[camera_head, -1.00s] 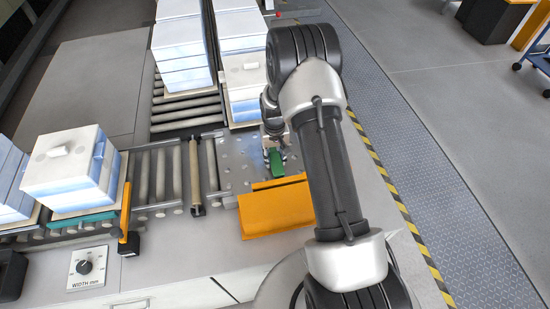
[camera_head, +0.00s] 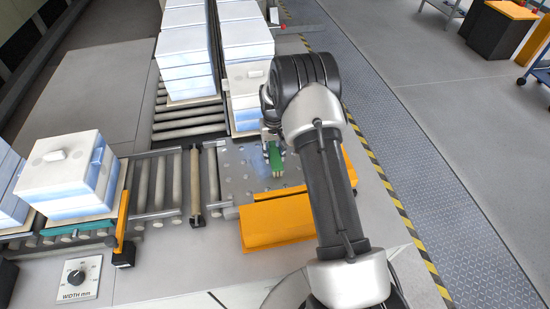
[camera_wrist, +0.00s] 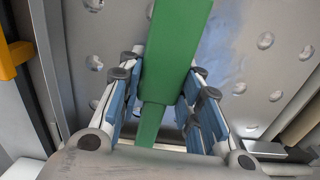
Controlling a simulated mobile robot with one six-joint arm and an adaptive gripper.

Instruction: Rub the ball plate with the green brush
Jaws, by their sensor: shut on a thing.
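The green brush (camera_head: 275,158) is held in my gripper (camera_head: 272,143) over the ball plate (camera_head: 237,178). In the wrist view my gripper (camera_wrist: 158,100) is shut on the green brush (camera_wrist: 172,50), with blue-padded fingers on both sides of it. Pale bristles show at the brush's near end in the head view. The ball plate (camera_wrist: 245,65) is a grey metal sheet with round balls and a bluish smear beside the brush. Whether the bristles touch the plate I cannot tell.
An orange guard (camera_head: 280,222) borders the plate's near side. Roller conveyors (camera_head: 160,185) lie to the left, with stacked white-blue blocks (camera_head: 62,172) on trays. More block stacks (camera_head: 187,50) stand behind the plate. A width dial (camera_head: 78,277) is at the front left.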

